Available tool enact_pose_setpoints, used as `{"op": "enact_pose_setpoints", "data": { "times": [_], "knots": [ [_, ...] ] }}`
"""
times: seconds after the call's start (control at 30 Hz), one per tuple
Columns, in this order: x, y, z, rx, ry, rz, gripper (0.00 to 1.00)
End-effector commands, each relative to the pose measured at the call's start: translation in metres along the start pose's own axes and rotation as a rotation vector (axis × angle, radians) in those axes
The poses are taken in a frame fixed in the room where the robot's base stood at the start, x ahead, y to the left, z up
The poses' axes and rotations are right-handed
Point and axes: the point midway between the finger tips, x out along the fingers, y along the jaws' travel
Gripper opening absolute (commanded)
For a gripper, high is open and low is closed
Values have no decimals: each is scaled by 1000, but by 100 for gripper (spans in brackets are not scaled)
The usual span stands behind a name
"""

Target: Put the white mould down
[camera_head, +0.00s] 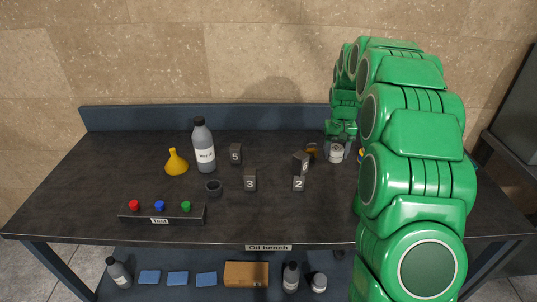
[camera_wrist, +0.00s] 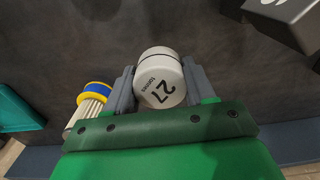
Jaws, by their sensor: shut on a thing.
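The white mould (camera_wrist: 159,77) is a short white cylinder marked "27" in the wrist view. My gripper (camera_wrist: 156,88) is shut on it, with one grey finger on each side. In the head view the mould (camera_head: 336,154) shows at the back right of the oil bench (camera_head: 110,185), below my gripper (camera_head: 340,140). It is over or on the dark bench top. I cannot tell whether its underside touches the surface. My green arm covers the right part of the bench in the head view.
A ribbed piece with a yellow and blue ring (camera_wrist: 95,92) stands close beside the mould. Numbered dark blocks (camera_head: 300,164), a grey bottle (camera_head: 204,147), a yellow funnel (camera_head: 176,163) and a button box (camera_head: 162,214) stand further left. The front middle of the bench is clear.

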Motion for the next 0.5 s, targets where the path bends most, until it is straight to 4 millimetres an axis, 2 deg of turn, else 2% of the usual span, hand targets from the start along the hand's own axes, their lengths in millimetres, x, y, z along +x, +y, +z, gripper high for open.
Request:
{"op": "enact_pose_setpoints", "data": {
  "times": [0.23,0.5],
  "knots": [
    [-49,0,-2,0,8,1,16],
    [-80,0,-1,0,5,0,16]
  ]
}}
